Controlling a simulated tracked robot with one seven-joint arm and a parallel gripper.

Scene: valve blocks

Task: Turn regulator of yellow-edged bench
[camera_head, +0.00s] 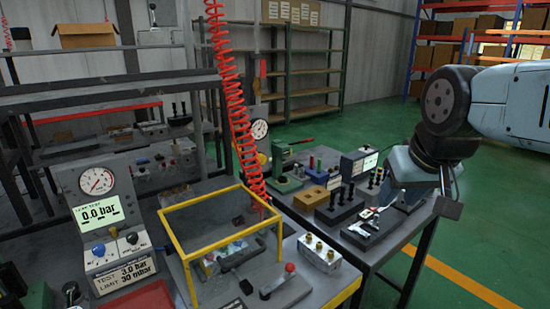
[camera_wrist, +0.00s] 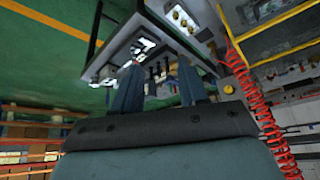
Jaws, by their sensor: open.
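The yellow-edged bench shows in the head view as a bench with a yellow-framed guard box (camera_head: 205,209). A grey test panel at its left carries a round gauge (camera_head: 96,181), a display reading 0.0 bar, a blue knob (camera_head: 98,250) and a black knob (camera_head: 131,238). Another dial (camera_head: 259,129) with a yellow part below it stands behind the box. I cannot tell which of these is the regulator. My gripper (camera_wrist: 158,66) is open and empty in the wrist view. It is above the neighbouring bench at the right, well away from the panel.
The neighbouring dark bench (camera_head: 388,250) holds a green press (camera_head: 285,172), black pegs and small parts. A block with brass fittings (camera_head: 319,253) sits right of the box. Green floor at the right is clear.

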